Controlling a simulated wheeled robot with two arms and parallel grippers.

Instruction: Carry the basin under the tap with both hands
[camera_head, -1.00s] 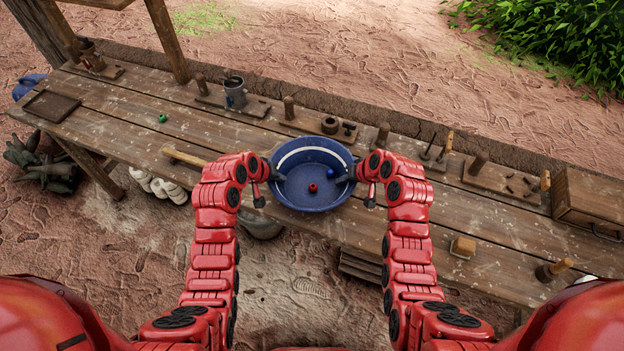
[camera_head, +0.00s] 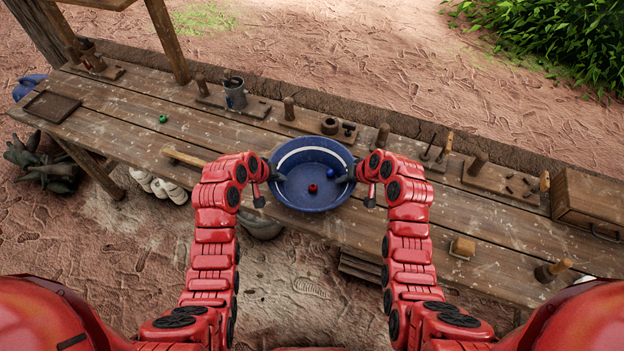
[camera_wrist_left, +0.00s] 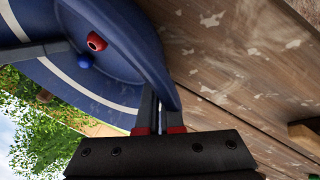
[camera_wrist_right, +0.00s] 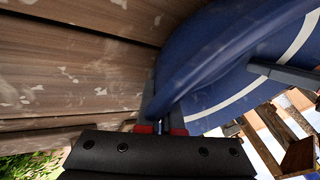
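The blue basin (camera_head: 312,200) with a white band inside is at the front edge of the bench, between my two grippers. A red piece (camera_head: 313,188) and a small blue ball (camera_head: 331,172) lie in it. My left gripper (camera_head: 275,173) has its fingers on either side of the basin's left rim and pinches it; the left wrist view shows this grip (camera_wrist_left: 160,118). My right gripper (camera_head: 349,174) pinches the opposite rim, as the right wrist view shows (camera_wrist_right: 162,120). The basin looks about level. I cannot tell whether it touches the bench. No tap is recognisable.
The wooden bench (camera_head: 440,220) runs across the view. A wooden box (camera_head: 590,200) stands at the right. A green ball (camera_head: 163,118) and a wooden-handled tool (camera_head: 183,157) lie left of the basin.

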